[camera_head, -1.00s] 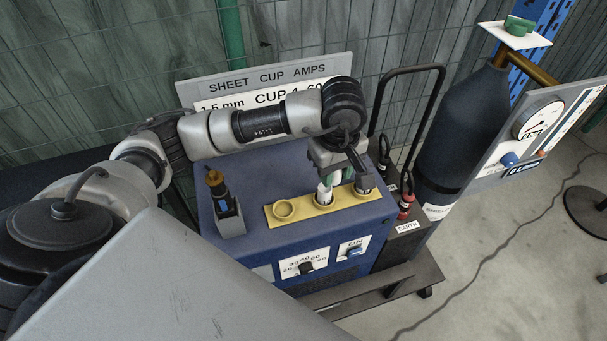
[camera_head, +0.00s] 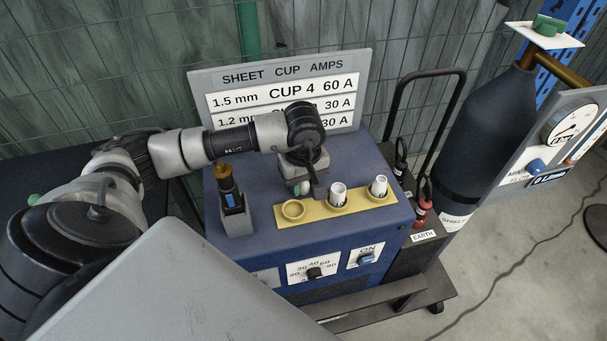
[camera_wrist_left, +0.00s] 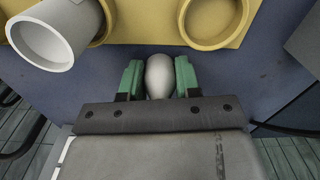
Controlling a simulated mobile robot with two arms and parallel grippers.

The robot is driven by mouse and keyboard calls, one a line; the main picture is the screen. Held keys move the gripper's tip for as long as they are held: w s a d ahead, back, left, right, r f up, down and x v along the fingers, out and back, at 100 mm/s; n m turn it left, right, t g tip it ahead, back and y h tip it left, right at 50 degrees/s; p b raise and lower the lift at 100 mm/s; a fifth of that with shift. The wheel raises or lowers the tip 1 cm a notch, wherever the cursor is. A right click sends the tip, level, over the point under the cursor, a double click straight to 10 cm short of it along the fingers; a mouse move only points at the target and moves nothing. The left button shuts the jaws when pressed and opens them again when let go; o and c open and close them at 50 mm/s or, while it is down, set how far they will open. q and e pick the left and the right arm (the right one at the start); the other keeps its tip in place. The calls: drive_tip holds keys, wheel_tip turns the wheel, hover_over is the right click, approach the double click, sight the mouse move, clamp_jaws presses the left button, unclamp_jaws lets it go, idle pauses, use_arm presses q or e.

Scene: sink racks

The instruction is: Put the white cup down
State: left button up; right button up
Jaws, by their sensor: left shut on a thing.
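My left gripper (camera_head: 304,188) is behind the yellow holder strip (camera_head: 315,213), above the blue machine's top. In the left wrist view its green fingers (camera_wrist_left: 160,80) are shut on a white rounded piece (camera_wrist_left: 160,76), taken to be the white cup. In the head view this piece is mostly hidden by the gripper. The strip's left ring (camera_head: 293,209) is empty. Its middle and right places hold a white cup (camera_head: 338,194) and another white cup (camera_head: 379,187). One of these also shows in the left wrist view (camera_wrist_left: 50,36). My right gripper is out of view.
A torch (camera_head: 228,190) stands in a grey holder left of the strip. A sign (camera_head: 285,92) reading "CUP 4 60 A" rises behind. A dark cylinder (camera_head: 485,130) and a black handle frame (camera_head: 425,73) stand to the right.

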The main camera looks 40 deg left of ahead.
use_arm(q)
drive_tip(key=o, duration=1)
